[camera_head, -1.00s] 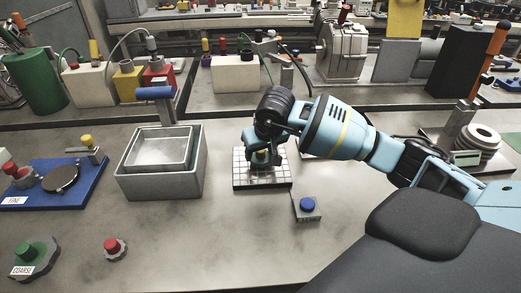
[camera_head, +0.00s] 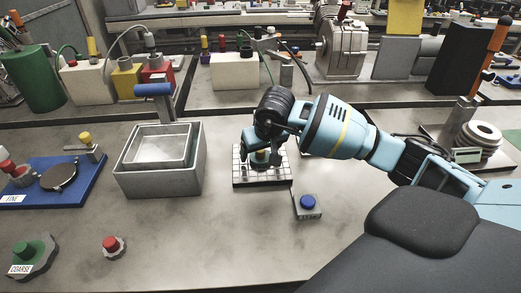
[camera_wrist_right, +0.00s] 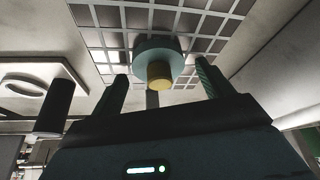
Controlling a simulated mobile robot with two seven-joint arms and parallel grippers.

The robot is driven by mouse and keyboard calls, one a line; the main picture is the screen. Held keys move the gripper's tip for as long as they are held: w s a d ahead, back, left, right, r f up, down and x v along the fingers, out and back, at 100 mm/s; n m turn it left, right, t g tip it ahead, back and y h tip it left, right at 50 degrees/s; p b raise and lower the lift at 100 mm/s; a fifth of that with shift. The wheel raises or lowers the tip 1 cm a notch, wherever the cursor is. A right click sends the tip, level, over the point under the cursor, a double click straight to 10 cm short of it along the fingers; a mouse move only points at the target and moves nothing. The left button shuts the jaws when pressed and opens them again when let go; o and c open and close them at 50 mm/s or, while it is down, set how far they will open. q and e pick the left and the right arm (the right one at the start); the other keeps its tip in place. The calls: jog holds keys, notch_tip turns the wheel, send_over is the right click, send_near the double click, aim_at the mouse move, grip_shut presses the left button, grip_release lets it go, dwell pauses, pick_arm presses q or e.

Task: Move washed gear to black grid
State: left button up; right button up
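The grid (camera_head: 240,177) is a flat plate of pale lines and dark cells in the middle of the bench. It also fills the top of the right wrist view (camera_wrist_right: 205,24). The gear, a grey-green round part (camera_wrist_right: 157,50) with a yellow knob, rests on the grid with its knob towards my right gripper. My right gripper (camera_wrist_right: 162,84) is over the grid, its two fingers spread on either side of the knob with gaps visible. In the head view the right gripper (camera_head: 262,160) largely hides the gear. My left gripper is not in view.
A grey open-topped tank (camera_head: 160,182) with a blue-handled basket (camera_head: 160,150) stands left of the grid. A blue-button box (camera_head: 307,207) sits just in front right. A red-knobbed gear (camera_head: 113,248) and a green-knobbed one (camera_head: 32,257) lie front left. The front middle bench is clear.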

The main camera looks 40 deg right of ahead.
jog(key=v, duration=0.7)
jog(key=shift+r, duration=0.35)
jog(key=shift+s, duration=0.15)
dwell(0.9)
jog(key=shift+d, duration=0.1)
dwell(0.4)
